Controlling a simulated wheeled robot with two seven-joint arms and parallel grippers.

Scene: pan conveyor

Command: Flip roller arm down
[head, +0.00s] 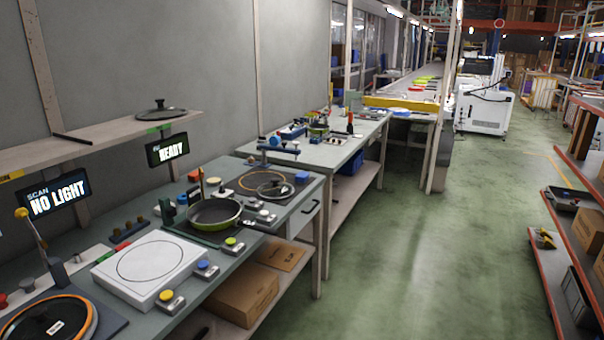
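A blue arm (283,148) on a short post reaches level over the bench, above and behind a glass lid (270,190) within an orange ring. At the near left, a tilted lever (36,232) with a yellow ball on top rises from a dark blue block (58,272) next to an orange-rimmed disc (50,320). I cannot tell for certain which of these is the roller arm. The lever leans up to the left, apart from the disc. Neither of my grippers shows in the head view.
A pan (215,213) sits in a green fixture, near a white box-like plate (150,265) and several push buttons. A shelf (95,143) holds a lid (160,110). The green aisle floor (430,250) is clear.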

